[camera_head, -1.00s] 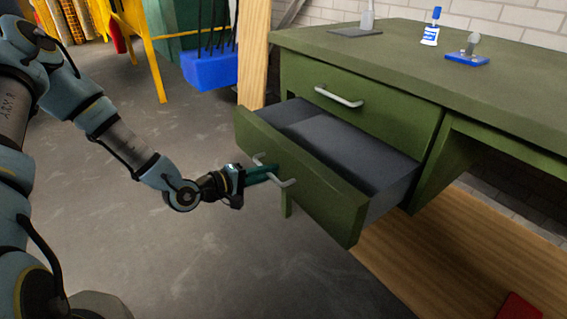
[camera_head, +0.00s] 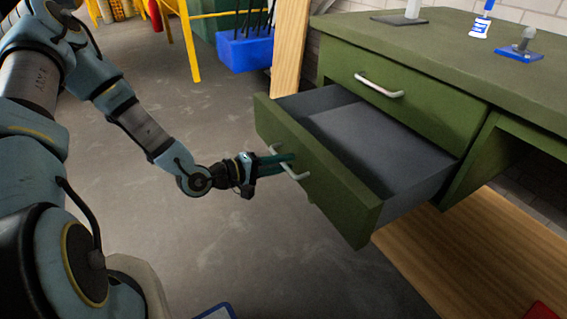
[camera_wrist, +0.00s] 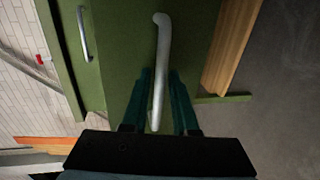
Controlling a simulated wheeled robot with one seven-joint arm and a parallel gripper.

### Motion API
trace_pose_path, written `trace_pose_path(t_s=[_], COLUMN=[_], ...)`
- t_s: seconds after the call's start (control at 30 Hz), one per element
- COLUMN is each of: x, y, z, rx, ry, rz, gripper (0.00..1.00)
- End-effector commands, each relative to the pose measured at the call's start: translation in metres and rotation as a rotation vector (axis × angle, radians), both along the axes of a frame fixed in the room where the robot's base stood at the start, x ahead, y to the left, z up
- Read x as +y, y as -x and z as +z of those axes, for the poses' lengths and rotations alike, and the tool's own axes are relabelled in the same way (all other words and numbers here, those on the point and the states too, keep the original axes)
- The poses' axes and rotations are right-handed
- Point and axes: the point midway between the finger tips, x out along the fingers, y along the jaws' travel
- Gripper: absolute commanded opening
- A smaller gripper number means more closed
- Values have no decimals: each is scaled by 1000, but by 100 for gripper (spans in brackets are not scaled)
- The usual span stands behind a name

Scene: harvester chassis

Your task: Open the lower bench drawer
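The lower bench drawer (camera_head: 325,185) has a green front and a grey interior. It stands well out from the green bench, and the part of the inside that shows is empty. Its pale metal handle (camera_head: 303,176) is on the front panel and also shows in the wrist view (camera_wrist: 161,45). My gripper (camera_head: 283,160) is at the handle, with one dark teal finger on each side of the bar. In the wrist view the fingers (camera_wrist: 160,88) are close around the bar. The exact contact at the fingertips is hard to see.
The upper drawer (camera_head: 410,100) is closed above the lower one. The bench top (camera_head: 440,40) carries a white and blue bottle (camera_head: 481,25) and a small blue-based item (camera_head: 519,50). A wooden board (camera_head: 290,50) and blue bin (camera_head: 245,50) stand behind. Grey floor is clear before the drawer.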

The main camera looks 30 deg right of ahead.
Motion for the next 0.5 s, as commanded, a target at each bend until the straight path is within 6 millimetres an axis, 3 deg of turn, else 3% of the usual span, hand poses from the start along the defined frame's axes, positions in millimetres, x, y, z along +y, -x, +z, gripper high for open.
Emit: trace_pose_path(t_s=[0.27,0.5], x=[6,46], y=[-1,-4], z=[1,9], rx=[0,-1], ry=[0,-1], rz=[2,4], gripper=[27,27])
